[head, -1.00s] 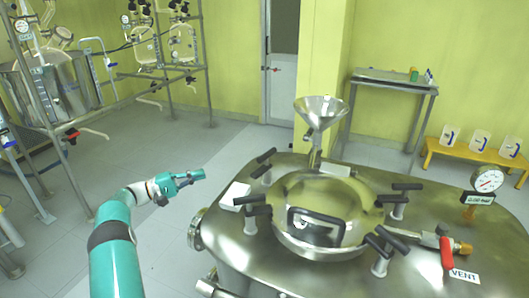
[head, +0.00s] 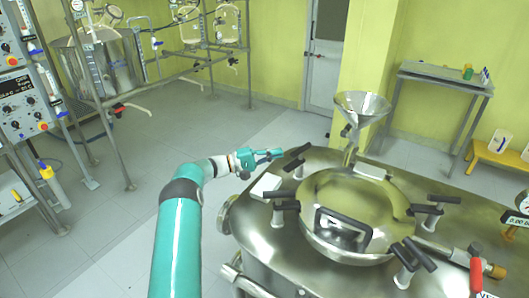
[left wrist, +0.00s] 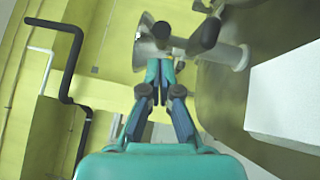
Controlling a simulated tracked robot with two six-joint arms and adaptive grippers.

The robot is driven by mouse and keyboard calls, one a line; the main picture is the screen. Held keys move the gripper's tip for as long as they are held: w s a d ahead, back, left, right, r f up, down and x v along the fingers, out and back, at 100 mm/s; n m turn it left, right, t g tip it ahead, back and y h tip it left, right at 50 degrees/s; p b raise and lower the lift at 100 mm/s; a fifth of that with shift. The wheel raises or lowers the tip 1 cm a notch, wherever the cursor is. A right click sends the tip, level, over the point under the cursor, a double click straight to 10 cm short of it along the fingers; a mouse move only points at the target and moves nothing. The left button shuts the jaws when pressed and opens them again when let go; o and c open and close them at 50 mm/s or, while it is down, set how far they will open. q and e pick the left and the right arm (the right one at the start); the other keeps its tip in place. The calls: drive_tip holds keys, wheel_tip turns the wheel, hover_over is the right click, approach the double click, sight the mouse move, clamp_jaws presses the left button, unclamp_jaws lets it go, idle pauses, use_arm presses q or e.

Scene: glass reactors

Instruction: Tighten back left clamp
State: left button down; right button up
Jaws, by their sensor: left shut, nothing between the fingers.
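The steel reactor lid (head: 335,190) has black-handled clamps around it. The back left clamp (head: 297,151) stands at the lid's back left edge, below the funnel. My left gripper (head: 280,154) is shut and empty, its tips just left of this clamp's handle in the head view. In the left wrist view, my shut fingertips (left wrist: 159,65) point at the black clamp handle (left wrist: 204,37) and its steel post (left wrist: 236,56). A small gap seems to remain; contact is hard to tell. My right gripper is out of view.
A steel funnel (head: 360,105) rises behind the lid. A white box (head: 266,185) lies beside the clamp on the vessel top and shows large in the left wrist view (left wrist: 290,95). The front left clamp (head: 286,206) is nearer. Floor left of the vessel is clear.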

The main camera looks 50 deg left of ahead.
use_arm(q)
drive_tip(key=shift+w+d+r+p, duration=0.1)
drive_tip(key=shift+w+d+p, duration=0.05)
drive_tip(key=shift+d, duration=0.35)
drive_tip(key=shift+w+d+r+p, duration=0.1)
drive_tip(key=shift+d+p, duration=0.05)
drive_tip(key=shift+d, duration=0.35)
drive_tip(key=shift+s+d+b, duration=0.1)
drive_tip(key=shift+d+b, duration=0.1)
drive_tip(key=shift+b, duration=0.35)
drive_tip(key=shift+d+b, duration=0.15)
drive_tip(key=shift+b, duration=0.3)
